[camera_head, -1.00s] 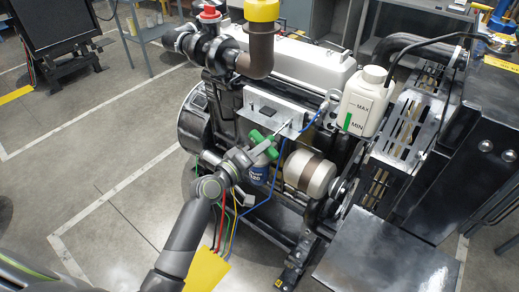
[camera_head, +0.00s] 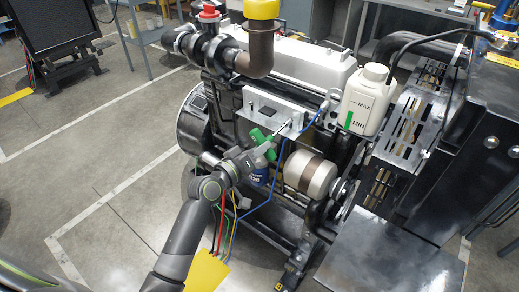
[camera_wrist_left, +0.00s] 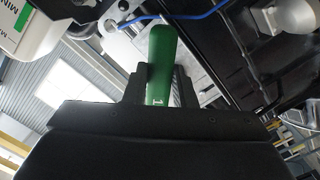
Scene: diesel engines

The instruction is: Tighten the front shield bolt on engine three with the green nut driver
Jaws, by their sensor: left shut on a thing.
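The green nut driver (camera_head: 263,138) is at the front side of the engine (camera_head: 300,62). Its thin shaft points up and right to the lower edge of the silver shield plate (camera_head: 272,104). The bolt and the shaft's tip are too small to tell whether they touch. My left gripper (camera_head: 254,151) is shut on the driver's green handle. In the left wrist view the handle (camera_wrist_left: 161,52) stands upright between the two dark fingers (camera_wrist_left: 161,88). The shaft is hidden there. My right gripper is not in view.
A blue cable (camera_head: 278,165) hangs past the driver. A white MAX/MIN bottle (camera_head: 363,100) stands to the right.

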